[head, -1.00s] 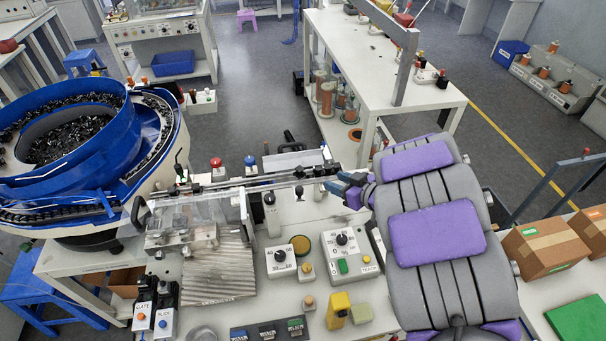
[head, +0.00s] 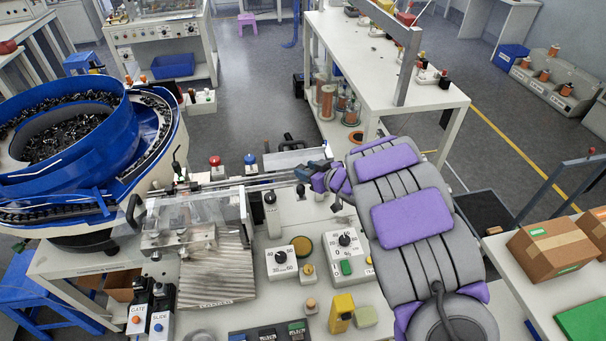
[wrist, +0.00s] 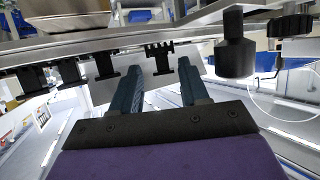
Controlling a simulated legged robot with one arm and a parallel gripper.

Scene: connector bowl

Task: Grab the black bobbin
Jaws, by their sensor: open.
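My gripper (head: 306,174) is at the right end of the metal rail. In the wrist view its two blue-grey fingers (wrist: 158,72) are apart with nothing held between them. A small black toothed part (wrist: 159,54), which looks like the bobbin, shows beyond and between the fingertips, below the rail edge. I cannot tell its distance from the fingers. Similar black parts (wrist: 104,66) hang in a row along the rail to its left. In the head view the part near my gripper is too small to make out.
The metal rail (head: 240,181) runs left to the blue feeder bowl (head: 62,150), full of small black parts. A black cylinder (wrist: 235,52) hangs right of the fingers. Dial boxes (head: 346,252) and a yellow block (head: 341,312) stand on the bench in front.

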